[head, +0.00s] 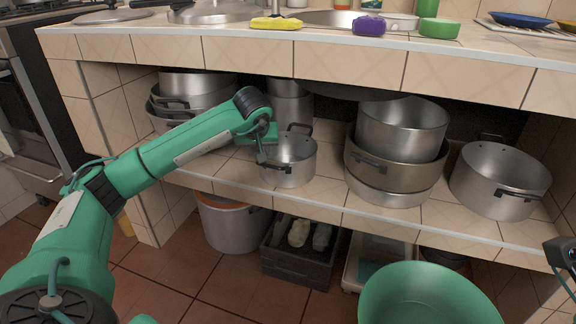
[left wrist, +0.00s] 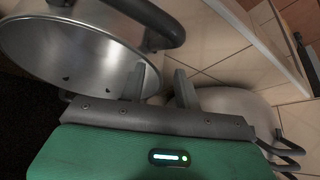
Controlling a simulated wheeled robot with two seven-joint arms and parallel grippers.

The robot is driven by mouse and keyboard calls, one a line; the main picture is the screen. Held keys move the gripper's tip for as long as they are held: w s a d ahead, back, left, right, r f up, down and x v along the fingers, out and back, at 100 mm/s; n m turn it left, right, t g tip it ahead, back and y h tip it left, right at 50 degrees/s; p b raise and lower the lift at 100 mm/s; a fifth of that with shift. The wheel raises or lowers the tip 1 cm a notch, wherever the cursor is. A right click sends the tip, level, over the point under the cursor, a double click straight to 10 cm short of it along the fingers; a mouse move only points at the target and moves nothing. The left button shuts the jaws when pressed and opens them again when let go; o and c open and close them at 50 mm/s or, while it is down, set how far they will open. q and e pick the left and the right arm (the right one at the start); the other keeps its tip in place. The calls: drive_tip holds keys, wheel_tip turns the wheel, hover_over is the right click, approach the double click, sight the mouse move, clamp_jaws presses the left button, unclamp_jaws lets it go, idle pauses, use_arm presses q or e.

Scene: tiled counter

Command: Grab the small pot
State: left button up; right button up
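The small pot (head: 291,168) is a silver metal pot with dark loop handles, upright on the tiled shelf under the counter. My left gripper (head: 264,153) is at the pot's left rim in the head view. In the left wrist view, the open pot (left wrist: 70,45) fills the upper left, with a dark handle above the fingers. The two fingers of the left gripper (left wrist: 161,86) stand apart, one over the pot's rim and one outside it. I cannot tell whether they touch the pot. A dark part of my right arm shows at the right edge; its fingers are not clear.
Stacked pots (head: 400,140) and a wide pot (head: 500,180) stand right on the shelf; more pots (head: 195,95) stand left. The counter edge (head: 350,62) overhangs. Below are a large pot (head: 232,225), a dark crate (head: 298,262) and a green bowl (head: 425,295).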

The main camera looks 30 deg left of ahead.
use_arm(q)
drive_tip(key=b+x, duration=0.2)
drive_tip(key=x, duration=0.2)
drive_tip(key=shift+r, duration=0.1)
clamp_jaws()
